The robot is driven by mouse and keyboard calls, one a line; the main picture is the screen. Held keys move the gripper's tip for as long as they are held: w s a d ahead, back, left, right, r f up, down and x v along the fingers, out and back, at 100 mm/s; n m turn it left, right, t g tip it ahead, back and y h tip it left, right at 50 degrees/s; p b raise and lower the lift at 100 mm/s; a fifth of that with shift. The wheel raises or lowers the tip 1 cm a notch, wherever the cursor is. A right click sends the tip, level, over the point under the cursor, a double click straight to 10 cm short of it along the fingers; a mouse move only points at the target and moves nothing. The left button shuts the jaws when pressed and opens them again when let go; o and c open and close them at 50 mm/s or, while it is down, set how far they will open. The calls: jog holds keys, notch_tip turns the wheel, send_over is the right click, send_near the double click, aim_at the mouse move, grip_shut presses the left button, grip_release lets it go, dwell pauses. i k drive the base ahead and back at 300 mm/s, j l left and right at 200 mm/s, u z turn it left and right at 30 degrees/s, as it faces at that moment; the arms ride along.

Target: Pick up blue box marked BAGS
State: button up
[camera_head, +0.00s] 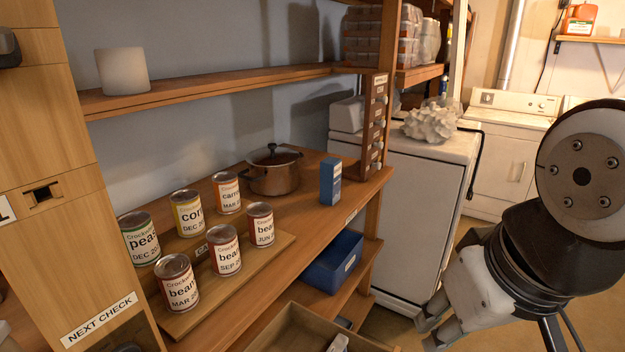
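A small upright blue box (330,181) stands on the wooden shelf top, near its right end. Its lettering is too small to read. A larger open blue bin (333,262) with a white label sits on the lower shelf below; that label is also unreadable. My gripper (429,331) is at the lower right, in front of the white appliance. Its two fingers point left and stand apart, with nothing visible between them. It is well to the right of and apart from both blue things.
Several labelled cans (224,250) stand on a wooden board left of the small box. A lidded pot (275,170) is behind it. A wooden post with a rack (374,125) rises close to its right. An open drawer or tray (290,330) juts out at the bottom.

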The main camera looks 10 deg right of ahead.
aim_at(331, 167)
jog(key=i+l, duration=0.25)
jog(key=l, duration=0.15)
jog(key=i+l, duration=0.25)
jog(key=l, duration=0.15)
jog(key=i+l, duration=0.2)
jog(key=l, duration=0.15)
jog(key=i+l, duration=0.25)
jog(key=l, duration=0.15)
jog(key=i+l, duration=0.25)
jog(key=l, duration=0.15)
